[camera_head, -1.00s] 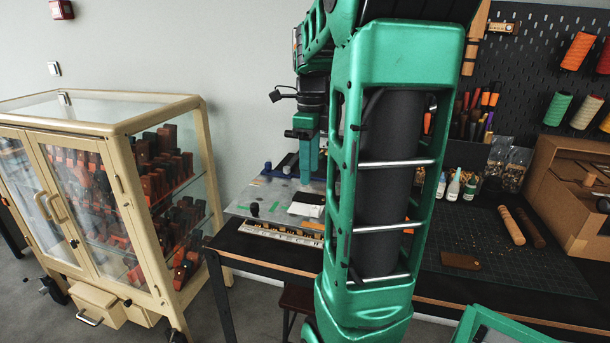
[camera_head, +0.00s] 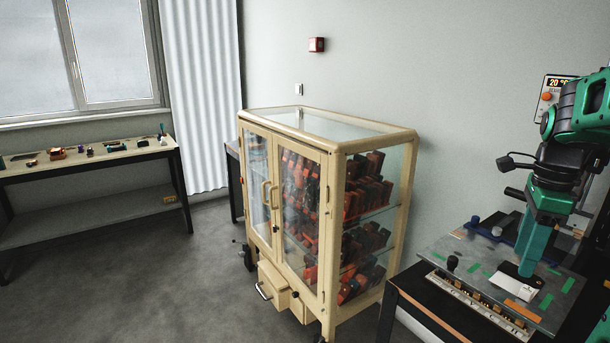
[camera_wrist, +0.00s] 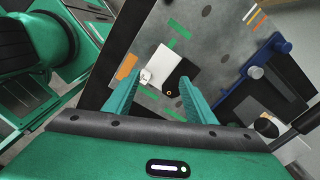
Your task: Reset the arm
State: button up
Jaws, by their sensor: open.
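My gripper (camera_head: 528,268) is at the right of the head view, its green fingers pointing down over the press's grey plate (camera_head: 460,262). The fingers look nearly in line there. In the wrist view my gripper (camera_wrist: 157,84) is open, with a clear gap between its fingers and nothing held. A white card (camera_wrist: 158,62) with a dark piece (camera_wrist: 182,80) lies on the plate, seen between and beyond the fingertips. The white card also shows in the head view (camera_head: 516,283), partly hidden by the fingers. I cannot tell whether the fingertips touch it.
A strip of stamps (camera_head: 478,304) lies along the plate's front edge. A blue bar (camera_wrist: 266,62) sits at the plate's side. A cream glass cabinet (camera_head: 335,215) with dark and orange blocks stands left of the press table. A long table (camera_head: 90,158) stands under the window; open floor lies between.

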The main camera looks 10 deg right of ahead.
jog(key=s+a+f+n, duration=0.8)
jog(key=s+a+n, duration=0.3)
jog(key=n, duration=0.8)
jog(key=shift+s+a+f+n, duration=0.3)
jog(key=shift+a+n, duration=0.1)
jog(key=shift+a, duration=0.3)
jog(key=shift+w+f, duration=0.2)
jog(key=shift+w, duration=0.4)
